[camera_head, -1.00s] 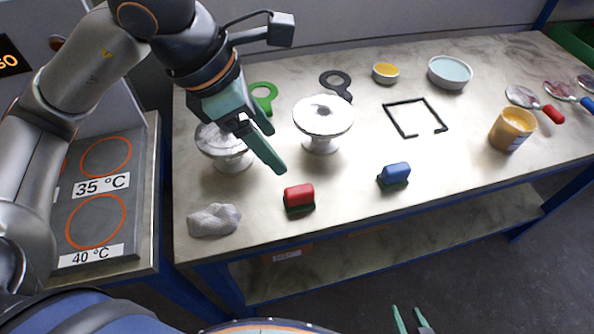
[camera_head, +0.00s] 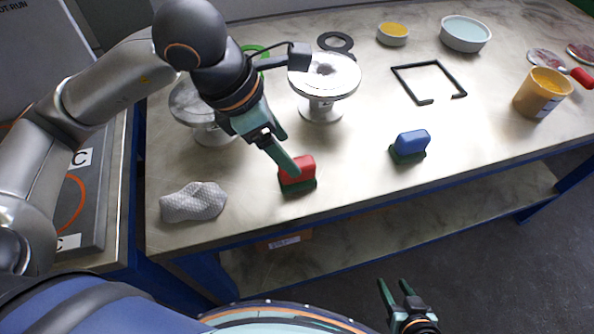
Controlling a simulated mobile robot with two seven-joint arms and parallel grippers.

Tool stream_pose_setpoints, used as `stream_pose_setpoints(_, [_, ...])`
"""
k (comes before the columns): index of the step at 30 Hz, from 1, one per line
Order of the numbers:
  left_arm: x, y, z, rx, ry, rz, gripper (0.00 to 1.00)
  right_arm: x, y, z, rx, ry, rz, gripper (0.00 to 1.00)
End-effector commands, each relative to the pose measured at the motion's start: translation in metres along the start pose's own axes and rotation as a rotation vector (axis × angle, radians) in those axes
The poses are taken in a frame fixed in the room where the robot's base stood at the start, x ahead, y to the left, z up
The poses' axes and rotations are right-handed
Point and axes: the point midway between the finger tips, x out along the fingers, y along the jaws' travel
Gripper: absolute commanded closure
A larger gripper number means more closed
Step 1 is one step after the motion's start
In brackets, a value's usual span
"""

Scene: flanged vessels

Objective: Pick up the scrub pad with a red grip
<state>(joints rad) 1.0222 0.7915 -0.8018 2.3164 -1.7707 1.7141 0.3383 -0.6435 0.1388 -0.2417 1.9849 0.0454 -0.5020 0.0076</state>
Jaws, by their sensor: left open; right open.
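The scrub pad with a red grip (camera_head: 301,171) stands on the table near its front edge, its dark green pad underneath. My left gripper (camera_head: 284,152) is open just above and to the left of the red grip. A finger overlaps the grip's upper left in the picture; I cannot tell whether it touches. My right gripper (camera_head: 396,290) is open and empty, low in front of the table. A second scrub pad with a blue grip (camera_head: 411,143) stands further right.
A grey cloth (camera_head: 194,202) lies to the left of the red grip. Two flanged vessels stand behind, one right (camera_head: 322,80) and one left (camera_head: 192,107). A black frame (camera_head: 428,81), an orange jar (camera_head: 541,93) and bowls stand further right. Table between the pads is clear.

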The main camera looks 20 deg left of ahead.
Motion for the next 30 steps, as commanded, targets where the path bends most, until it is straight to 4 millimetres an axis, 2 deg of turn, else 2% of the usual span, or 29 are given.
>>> stream_pose_setpoints(5, [0.013,-0.001,0.000,-0.001,0.000,-0.002,0.25,0.000,0.000,-0.001,-0.001,0.001,0.000,0.50])
stream_pose_setpoints(13, [0.052,-0.002,0.000,-0.001,0.001,-0.003,0.25,0.001,0.001,-0.003,-0.002,0.008,0.001,0.50])
stream_pose_setpoints(22, [0.058,-0.001,0.000,0.000,-0.001,0.000,0.25,0.001,0.001,-0.004,-0.003,0.009,0.002,0.50])
stream_pose_setpoints(23, [0.058,-0.001,0.000,0.000,-0.001,0.000,0.26,0.001,0.001,-0.004,-0.003,0.009,0.002,0.50])
stream_pose_setpoints(30, [0.058,-0.001,0.000,0.000,-0.001,0.000,0.53,0.001,0.002,-0.004,-0.003,0.009,0.003,0.50])
